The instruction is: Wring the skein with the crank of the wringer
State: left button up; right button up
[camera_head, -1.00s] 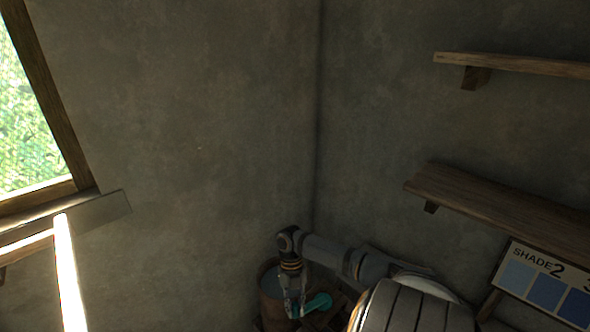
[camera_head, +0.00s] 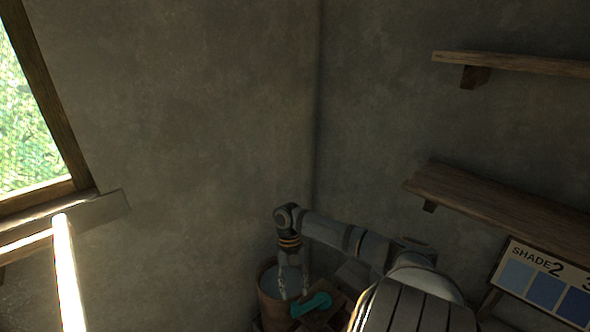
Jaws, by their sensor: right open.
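A teal crank-like part (camera_head: 312,304) shows low in the head view, right of a wooden tub, over brown woodwork (camera_head: 322,317). I take it to be the wringer's crank. My right gripper (camera_head: 293,291) points down over the tub, just left of and above the crank. Its fingers are apart with nothing between them, and it looks clear of the crank. I cannot make out the skein. The wringer's lower part is cut off by the frame's bottom edge. My left gripper is not in view.
The wooden tub (camera_head: 270,306) stands by the wall corner under my right gripper. Shelves (camera_head: 500,205) and a shade board (camera_head: 545,283) are on the right. A window (camera_head: 30,120) with a sill (camera_head: 95,212) is at the left.

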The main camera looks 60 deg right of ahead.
jog(key=v, duration=0.5)
jog(key=shift+r, duration=0.25)
